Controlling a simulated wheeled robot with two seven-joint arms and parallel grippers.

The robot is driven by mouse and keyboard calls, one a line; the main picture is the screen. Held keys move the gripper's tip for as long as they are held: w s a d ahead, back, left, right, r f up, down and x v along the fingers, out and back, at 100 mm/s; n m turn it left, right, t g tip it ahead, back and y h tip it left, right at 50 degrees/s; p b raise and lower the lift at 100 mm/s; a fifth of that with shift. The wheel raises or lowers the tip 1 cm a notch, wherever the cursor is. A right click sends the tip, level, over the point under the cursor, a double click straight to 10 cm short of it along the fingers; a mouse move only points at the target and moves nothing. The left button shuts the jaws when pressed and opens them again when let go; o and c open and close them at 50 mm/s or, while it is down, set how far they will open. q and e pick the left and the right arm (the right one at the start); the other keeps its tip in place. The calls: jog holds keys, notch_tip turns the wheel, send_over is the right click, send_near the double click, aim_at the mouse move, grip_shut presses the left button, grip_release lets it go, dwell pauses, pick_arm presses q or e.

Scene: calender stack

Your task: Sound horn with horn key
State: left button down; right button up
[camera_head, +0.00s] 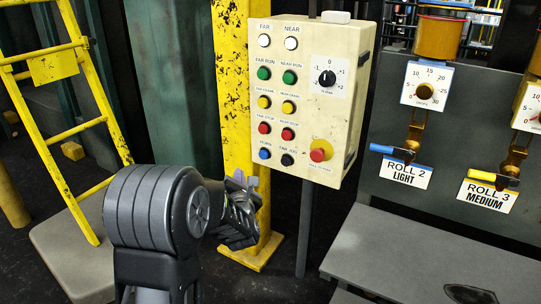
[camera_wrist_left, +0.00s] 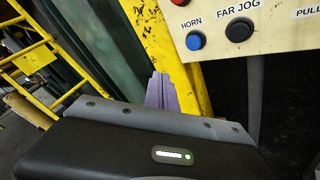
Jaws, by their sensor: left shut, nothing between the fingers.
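The horn key is a round blue button (camera_head: 264,154) at the lower left of the cream control box (camera_head: 335,110). In the left wrist view the same blue button (camera_wrist_left: 195,41) has the label HORN above it. My left gripper (camera_head: 246,182) is below and slightly left of the button in the head view, apart from it. In the left wrist view its fingers (camera_wrist_left: 161,91) are together and empty, pointing at the yellow post, with the button up and to their right. My right gripper is not in view.
A black button (camera_head: 287,159) sits just right of the horn key, with red buttons above and a red mushroom button (camera_head: 319,153) farther right. A worn yellow post (camera_head: 232,90) stands behind the gripper. A yellow ladder (camera_head: 60,120) is at left, grey roll panels (camera_head: 440,150) at right.

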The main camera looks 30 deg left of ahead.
aim_at(264, 154)
pick_arm(q)
jog(key=shift+w+f, duration=0.1)
jog(key=shift+w, duration=0.05)
dwell(0.3)
jog(key=w, duration=0.8)
jog(key=shift+w+b, duration=0.25)
jog(key=shift+b, duration=0.05)
jog(key=shift+a, duration=0.1)
dwell(1.7)
jog(key=shift+w+b, duration=0.4)
jog(key=shift+b, duration=0.15)
